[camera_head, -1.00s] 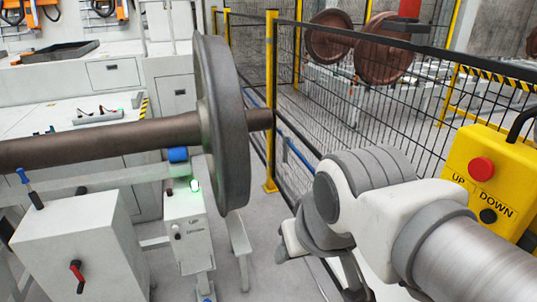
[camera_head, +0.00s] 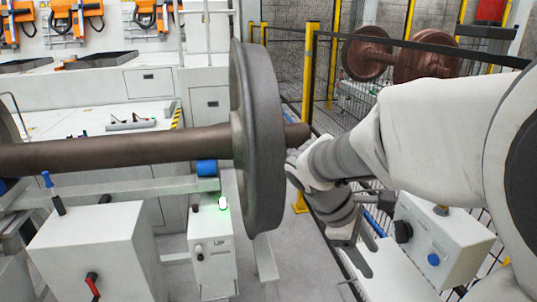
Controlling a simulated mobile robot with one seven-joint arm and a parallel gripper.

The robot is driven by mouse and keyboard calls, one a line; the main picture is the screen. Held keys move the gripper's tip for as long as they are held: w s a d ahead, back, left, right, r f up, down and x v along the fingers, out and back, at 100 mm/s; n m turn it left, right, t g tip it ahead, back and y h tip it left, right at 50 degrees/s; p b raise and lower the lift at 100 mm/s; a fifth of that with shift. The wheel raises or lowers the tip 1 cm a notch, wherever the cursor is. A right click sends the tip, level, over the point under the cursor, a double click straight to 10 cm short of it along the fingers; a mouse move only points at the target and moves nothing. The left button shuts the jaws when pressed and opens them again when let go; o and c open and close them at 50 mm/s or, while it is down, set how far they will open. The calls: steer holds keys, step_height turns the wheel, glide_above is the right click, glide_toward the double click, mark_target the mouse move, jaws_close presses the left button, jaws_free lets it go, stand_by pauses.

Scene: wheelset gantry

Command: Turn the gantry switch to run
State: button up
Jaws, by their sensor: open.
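A smaller box (camera_head: 212,245) under the wheel has a lit green lamp (camera_head: 223,203), a dark knob (camera_head: 199,252) and small unreadable lettering. My gripper (camera_head: 352,255) points downward, open and empty, left of the pale control box and apart from its knob. My arm covers part of the fence behind.
A large wheel (camera_head: 262,140) on a brown axle (camera_head: 120,150) lies left of my gripper. A grey box with a red-handled lever (camera_head: 92,285) stands at the lower left. The mesh fence with a yellow post (camera_head: 311,75) runs behind. Floor is clear between wheel and fence.

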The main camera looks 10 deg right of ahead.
steer(key=w+d+f+n+g+h+b, duration=0.1)
steer(key=w+d+f+n+h+b, duration=0.25)
steer(key=w+f+n+h, duration=0.4)
steer(key=n+t+h+b, duration=0.2)
steer(key=n+t+h, duration=0.15)
steer(key=n, duration=0.65)
glide_toward(396, 233)
steer(key=shift+g+h, duration=0.25)
steer(key=shift+h, duration=0.05)
steer(key=d, duration=0.6)
steer(key=w+d, duration=0.1)
steer(key=d, duration=0.2)
steer(key=shift+w+d+f, duration=0.1)
steer(key=shift+d+f, duration=0.15)
steer(key=shift+d, duration=0.05)
jaws_close()
